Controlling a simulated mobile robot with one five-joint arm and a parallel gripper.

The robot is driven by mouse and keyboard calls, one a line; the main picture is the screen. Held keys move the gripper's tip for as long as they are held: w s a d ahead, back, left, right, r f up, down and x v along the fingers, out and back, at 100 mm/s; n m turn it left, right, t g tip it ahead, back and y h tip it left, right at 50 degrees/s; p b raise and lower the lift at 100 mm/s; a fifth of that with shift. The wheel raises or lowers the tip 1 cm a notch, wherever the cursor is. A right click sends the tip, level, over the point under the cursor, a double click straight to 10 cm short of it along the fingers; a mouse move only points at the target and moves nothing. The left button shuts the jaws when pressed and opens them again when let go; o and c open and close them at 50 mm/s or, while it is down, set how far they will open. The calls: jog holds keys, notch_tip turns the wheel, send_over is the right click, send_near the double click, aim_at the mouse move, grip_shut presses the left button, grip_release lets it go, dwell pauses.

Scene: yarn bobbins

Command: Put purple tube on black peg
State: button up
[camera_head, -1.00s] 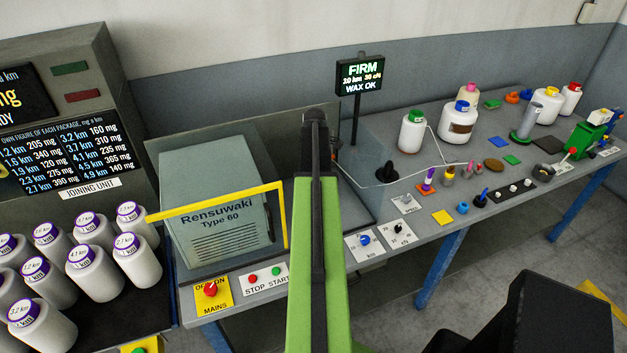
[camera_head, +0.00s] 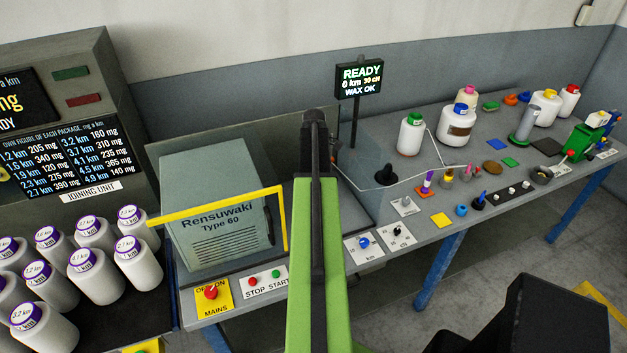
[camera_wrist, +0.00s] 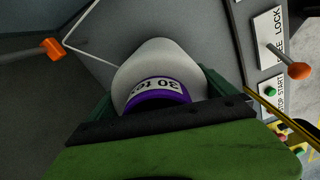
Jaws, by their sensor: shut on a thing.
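My gripper (camera_wrist: 160,88) is shut on a white yarn package (camera_wrist: 158,62) with a purple ring (camera_wrist: 158,92) at its near end. In the head view my own green arm hides the gripper and the package. Several white packages with purple rings (camera_head: 97,272) stand at the left.
A grey Type 60 machine (camera_head: 215,205) with a yellow bar stands left of my arm. A sign (camera_head: 358,78) reads "READY". Bottles (camera_head: 411,135) and small parts crowd the right bench. The wrist view shows an orange-ended piece (camera_wrist: 53,47) and an orange-knobbed lever (camera_wrist: 299,70).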

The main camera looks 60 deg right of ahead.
jog(key=shift+s+r+p, duration=0.1)
jog(key=shift+r+p, duration=1.1)
jog(key=shift+r, duration=0.3)
notch_tip(320, 180, up, 5)
jog(key=p, duration=0.5)
